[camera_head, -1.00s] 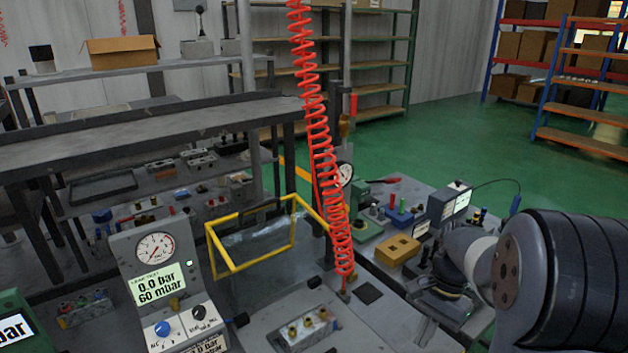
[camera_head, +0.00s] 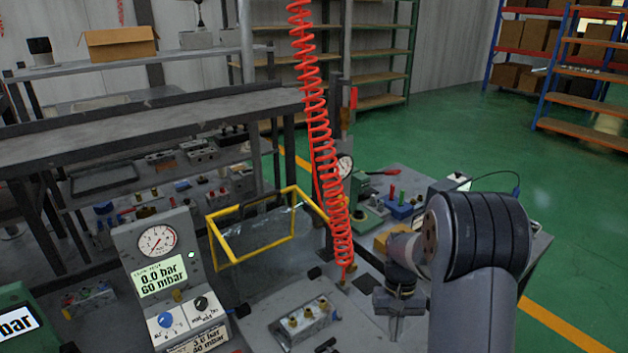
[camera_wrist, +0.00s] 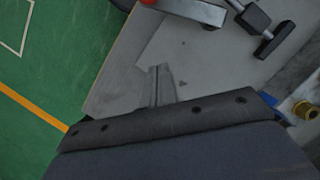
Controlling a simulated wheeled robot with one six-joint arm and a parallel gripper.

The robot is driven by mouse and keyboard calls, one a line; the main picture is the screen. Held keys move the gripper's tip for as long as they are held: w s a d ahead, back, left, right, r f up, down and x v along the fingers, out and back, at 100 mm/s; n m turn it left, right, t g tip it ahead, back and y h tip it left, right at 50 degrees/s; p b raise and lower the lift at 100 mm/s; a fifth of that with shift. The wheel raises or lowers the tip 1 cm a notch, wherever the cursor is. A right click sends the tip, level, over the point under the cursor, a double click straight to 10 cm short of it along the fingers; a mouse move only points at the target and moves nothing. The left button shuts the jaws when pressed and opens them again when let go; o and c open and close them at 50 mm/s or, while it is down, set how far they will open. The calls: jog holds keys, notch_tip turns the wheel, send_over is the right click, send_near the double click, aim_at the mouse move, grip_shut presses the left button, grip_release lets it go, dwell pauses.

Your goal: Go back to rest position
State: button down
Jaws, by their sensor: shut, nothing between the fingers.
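My gripper (camera_head: 394,326) shows in the head view at the lower right of centre, hanging from my bent arm. It points down over the bench, to the right of the grey valve block (camera_head: 308,322) with brass fittings. It holds nothing. In the wrist view its fingers (camera_wrist: 160,82) are together above the grey bench top, near the bench edge. A brass fitting (camera_wrist: 304,110) shows at the right of that view.
A leak tester (camera_head: 160,262) with gauge and display stands left of the valve block. A yellow wire frame (camera_head: 262,256) and a hanging red coiled hose (camera_head: 320,130) are behind. A yellow block (camera_head: 388,238) lies partly hidden behind my arm. Green floor (camera_head: 570,235) is open at right.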

jog(key=w+a+n, duration=0.1)
jog(key=n, duration=0.1)
jog(key=w+a+n+h+p, duration=0.1)
jog(key=w+a+n, duration=0.1)
jog(key=n, duration=0.1)
jog(key=shift+w+r+h, duration=0.1)
jog(key=shift+w+h, duration=0.05)
jog(key=shift+h, duration=0.15)
jog(key=w, duration=0.1)
jog(key=w+a+b, duration=0.1)
jog(key=shift+w+a+r+n, duration=0.1)
jog(key=shift+w+a+n, duration=0.05)
jog(key=shift+w+n, duration=0.2)
jog(key=shift+w+a+r, duration=0.3)
jog(key=shift+w+r, duration=0.25)
jog(key=shift+w, duration=0.05)
jog(key=shift+r, duration=0.1)
